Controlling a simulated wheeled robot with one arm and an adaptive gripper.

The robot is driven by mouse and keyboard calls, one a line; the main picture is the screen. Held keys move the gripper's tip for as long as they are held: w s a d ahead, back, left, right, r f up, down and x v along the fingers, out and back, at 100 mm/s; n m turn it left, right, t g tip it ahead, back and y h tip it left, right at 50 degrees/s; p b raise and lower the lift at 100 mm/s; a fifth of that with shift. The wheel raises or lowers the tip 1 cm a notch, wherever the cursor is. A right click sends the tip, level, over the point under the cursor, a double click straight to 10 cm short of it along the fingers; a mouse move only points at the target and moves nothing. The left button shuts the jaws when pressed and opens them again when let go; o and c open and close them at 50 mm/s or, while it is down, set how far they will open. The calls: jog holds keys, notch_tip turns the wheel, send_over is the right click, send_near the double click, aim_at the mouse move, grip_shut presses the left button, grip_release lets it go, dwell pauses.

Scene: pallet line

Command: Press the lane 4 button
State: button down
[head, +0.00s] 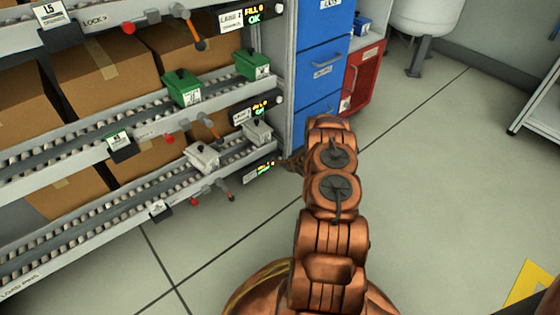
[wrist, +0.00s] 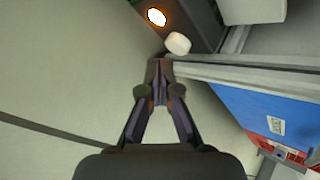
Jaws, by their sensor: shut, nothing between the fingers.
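In the head view, the rack's right end carries several dark lane panels, each with a small lit display. The lowest panel (head: 262,169) is beside my gripper (head: 287,163); its lane number is too small to read. In the wrist view, my gripper (wrist: 159,70) is shut and empty, fingertips together. Just beyond and slightly right of the tips is a white round button (wrist: 177,43) standing out from a dark panel (wrist: 200,22). A lit white lamp with an orange ring (wrist: 157,17) is farther up. The tips look close to the button; I cannot tell whether they touch.
The roller rack (head: 60,240) holds brown cartons (head: 110,60) and green (head: 181,86) and grey-white boxes. Small levers with red and orange ends stick out from its front.

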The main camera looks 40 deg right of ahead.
jog(key=shift+w+p, duration=0.4)
jog(key=shift+w, duration=0.45)
dwell(1.5)
jog(key=shift+s, duration=0.1)
jog(key=shift+s+p, duration=0.4)
jog(key=shift+s, duration=0.4)
jog(key=shift+s, duration=0.1)
jog(key=shift+s+p, duration=0.65)
jog(key=shift+s, duration=1.7)
